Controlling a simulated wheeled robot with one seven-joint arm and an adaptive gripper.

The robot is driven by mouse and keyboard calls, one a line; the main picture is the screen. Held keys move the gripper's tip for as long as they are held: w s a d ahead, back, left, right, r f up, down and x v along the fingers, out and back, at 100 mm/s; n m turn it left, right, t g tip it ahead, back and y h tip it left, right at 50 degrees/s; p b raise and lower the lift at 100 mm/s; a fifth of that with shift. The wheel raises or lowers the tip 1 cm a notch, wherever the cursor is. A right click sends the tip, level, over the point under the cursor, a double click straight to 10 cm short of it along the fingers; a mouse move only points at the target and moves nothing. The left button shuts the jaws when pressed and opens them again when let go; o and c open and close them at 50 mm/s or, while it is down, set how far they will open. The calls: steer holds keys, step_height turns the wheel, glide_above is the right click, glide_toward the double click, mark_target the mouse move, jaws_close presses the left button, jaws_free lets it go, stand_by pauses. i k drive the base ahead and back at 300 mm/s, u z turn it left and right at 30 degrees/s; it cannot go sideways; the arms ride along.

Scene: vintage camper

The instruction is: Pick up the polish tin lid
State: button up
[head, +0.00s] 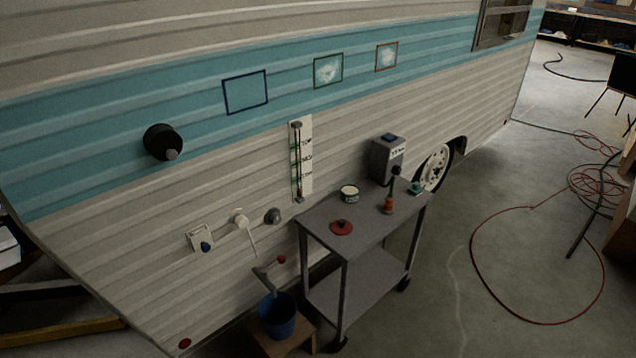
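A flat red disc with a small dark knob on top (341,228) lies near the front left of the grey cart's top shelf; it looks like the polish tin lid. A short round tin (349,194) with a pale top and a dark green side stands behind it, near the camper wall. The disc and the tin are apart. The grey cart (376,229) stands beside the camper. My gripper is not in view.
A blue bucket (277,316) sits on a wooden stool (302,340) at front left. Red hose (473,262) loops on the floor at right.

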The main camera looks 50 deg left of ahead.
mark_target(341, 227)
steer(key=u, duration=1.55)
